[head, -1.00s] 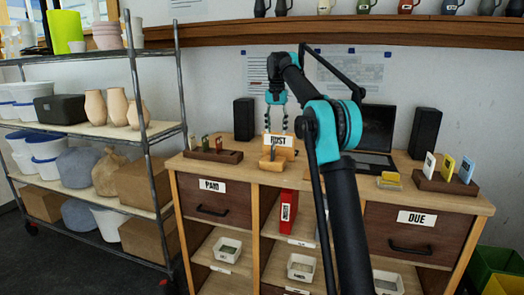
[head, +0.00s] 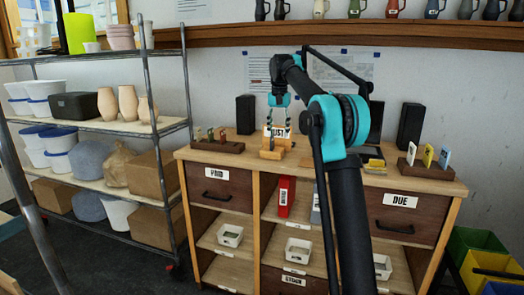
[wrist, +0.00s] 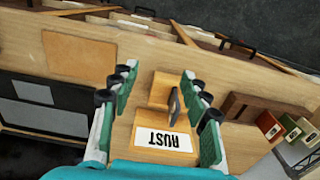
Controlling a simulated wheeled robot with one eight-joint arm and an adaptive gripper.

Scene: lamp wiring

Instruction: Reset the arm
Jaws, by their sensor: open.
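My gripper (head: 279,126) is open and reaches over the desk top near its back. In the wrist view my gripper (wrist: 158,76) has its two green-padded fingers spread, with a small wooden stand (wrist: 172,88) in view between them. The stand carries a white RUST label (wrist: 163,138) and a dark upright piece. It also shows in the head view as the stand with the RUST label (head: 278,132), partly behind the fingers. Nothing is seen held, and I cannot tell whether the fingers touch the stand.
The wooden desk (head: 256,164) has PAID (head: 217,174) and DUE (head: 403,201) drawers, both shut. Card racks stand at left (head: 218,146) and right (head: 436,169). A metal shelf unit (head: 187,90) stands left. Colored bins (head: 480,265) sit at lower right. Bare floor shows at lower left.

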